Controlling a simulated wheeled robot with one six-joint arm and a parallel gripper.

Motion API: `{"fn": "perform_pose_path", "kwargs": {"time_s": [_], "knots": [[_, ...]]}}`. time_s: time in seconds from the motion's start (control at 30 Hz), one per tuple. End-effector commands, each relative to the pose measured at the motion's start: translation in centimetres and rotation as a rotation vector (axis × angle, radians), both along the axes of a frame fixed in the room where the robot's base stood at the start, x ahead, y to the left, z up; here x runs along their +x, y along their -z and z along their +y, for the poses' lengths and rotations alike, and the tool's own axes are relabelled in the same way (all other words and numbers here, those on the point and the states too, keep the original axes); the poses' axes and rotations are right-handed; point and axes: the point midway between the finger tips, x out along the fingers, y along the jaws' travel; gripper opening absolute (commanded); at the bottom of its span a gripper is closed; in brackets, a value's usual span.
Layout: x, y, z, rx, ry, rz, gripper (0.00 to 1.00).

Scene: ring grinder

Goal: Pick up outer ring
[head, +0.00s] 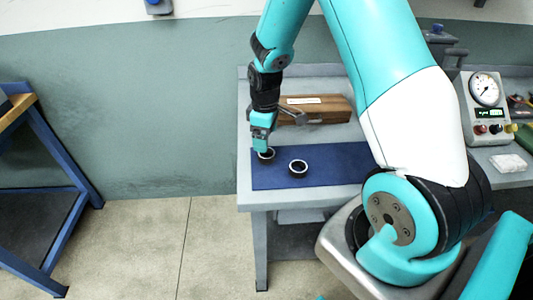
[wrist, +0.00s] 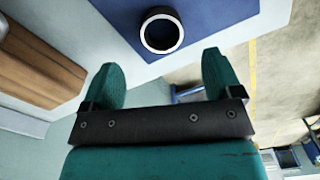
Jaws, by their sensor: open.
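I cannot tell for sure which one is the outer ring. In the wrist view a single ring (wrist: 161,33) lies near the mat's edge, just past the open fingertips of my gripper (wrist: 162,68). Nothing is between the fingers.
A brown wooden block (head: 318,108) lies behind the mat on the grey bench (head: 245,120). A gauge box (head: 484,105) and a small clear tray (head: 508,163) are at the right. A blue-framed stand (head: 60,160) is at the left, with open floor between.

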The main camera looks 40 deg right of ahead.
Motion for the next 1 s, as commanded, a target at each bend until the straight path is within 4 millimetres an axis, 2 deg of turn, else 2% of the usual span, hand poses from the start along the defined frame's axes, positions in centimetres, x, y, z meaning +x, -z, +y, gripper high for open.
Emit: {"fn": "perform_pose_path", "kwargs": {"time_s": [0.17, 0.5, 0.77, 0.87, 1.0], "knots": [[-0.1, 1.0, 0.0, 0.0, 0.0, 0.001, 0.85], [-0.6, 5.4, -0.1, 0.001, 0.0, 0.001, 0.85], [-0.6, 5.8, -0.1, 0.001, 0.0, -0.001, 0.85], [-0.6, 5.8, -0.1, 0.001, 0.0, -0.001, 0.67], [-0.6, 5.8, -0.1, 0.001, 0.0, -0.001, 0.34]]}}
